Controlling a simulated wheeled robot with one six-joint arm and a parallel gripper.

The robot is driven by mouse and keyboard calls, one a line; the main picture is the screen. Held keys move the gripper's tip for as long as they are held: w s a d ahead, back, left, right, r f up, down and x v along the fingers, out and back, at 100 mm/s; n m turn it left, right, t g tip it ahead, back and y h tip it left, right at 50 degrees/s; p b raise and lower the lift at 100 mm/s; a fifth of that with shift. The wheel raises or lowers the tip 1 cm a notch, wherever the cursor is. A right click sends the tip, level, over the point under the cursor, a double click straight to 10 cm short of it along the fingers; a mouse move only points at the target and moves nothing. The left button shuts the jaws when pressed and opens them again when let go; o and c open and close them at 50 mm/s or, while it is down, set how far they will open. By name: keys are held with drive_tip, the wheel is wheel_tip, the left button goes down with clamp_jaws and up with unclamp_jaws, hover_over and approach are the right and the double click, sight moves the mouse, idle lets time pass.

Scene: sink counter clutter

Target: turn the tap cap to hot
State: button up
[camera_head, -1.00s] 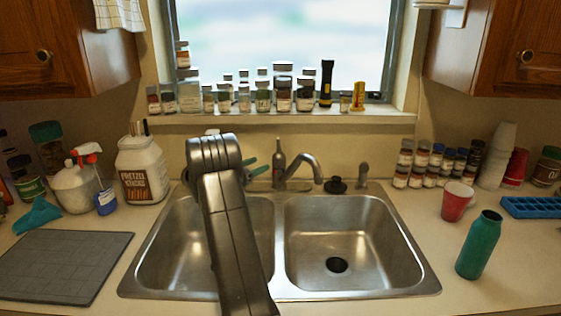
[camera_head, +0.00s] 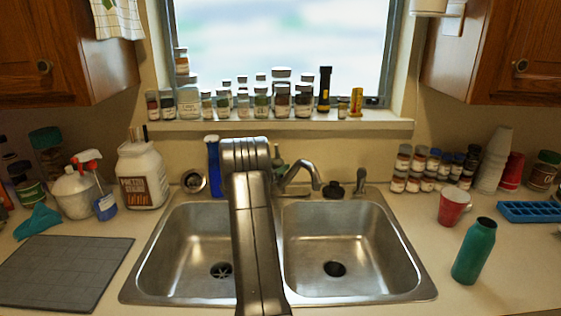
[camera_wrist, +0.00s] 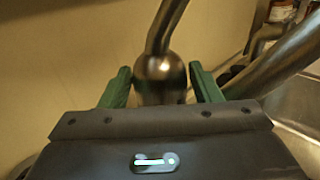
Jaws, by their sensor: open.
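The tap's metal spout (camera_head: 302,172) rises behind the sink, just right of my arm in the head view. My arm hides the tap's body there. In the wrist view the rounded metal tap cap (camera_wrist: 160,75) stands between the green fingers of my gripper (camera_wrist: 160,86), with the lever (camera_wrist: 167,22) rising from its top. The fingers are open, one on each side of the cap. A gap shows on either side of the cap; contact lower down cannot be told. The spout also crosses the right of the wrist view (camera_wrist: 275,62).
The double sink's right basin (camera_head: 345,245) is empty. A blue bottle (camera_head: 213,165) stands left of my arm, and a dark stopper (camera_head: 334,190) and sprayer (camera_head: 360,182) stand right of the spout. Jars line the window sill (camera_head: 290,126). A teal bottle (camera_head: 474,252) stands at right.

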drive_tip(key=shift+x, duration=1.25)
drive_tip(key=c, duration=0.7)
drive_tip(key=shift+f+m+g+h, duration=0.1)
drive_tip(key=shift+m+g+h, duration=0.3)
drive_tip(key=shift+h, duration=0.1)
drive_tip(key=shift+s+m+g+h+b, duration=0.1)
drive_tip(key=shift+m+g+h+b, duration=0.5)
drive_tip(key=shift+m+g+h, duration=0.4)
drive_tip(key=shift+s+d+m+g+h, duration=0.1)
drive_tip(key=shift+m+g+h, duration=0.55)
drive_tip(key=shift+g, duration=0.55)
drive_tip(key=shift+s+d+m+g+h, duration=0.15)
drive_tip(key=shift+m+g+h, duration=0.2)
drive_tip(key=shift+m+g, duration=0.7)
drive_tip(key=shift+g, duration=0.25)
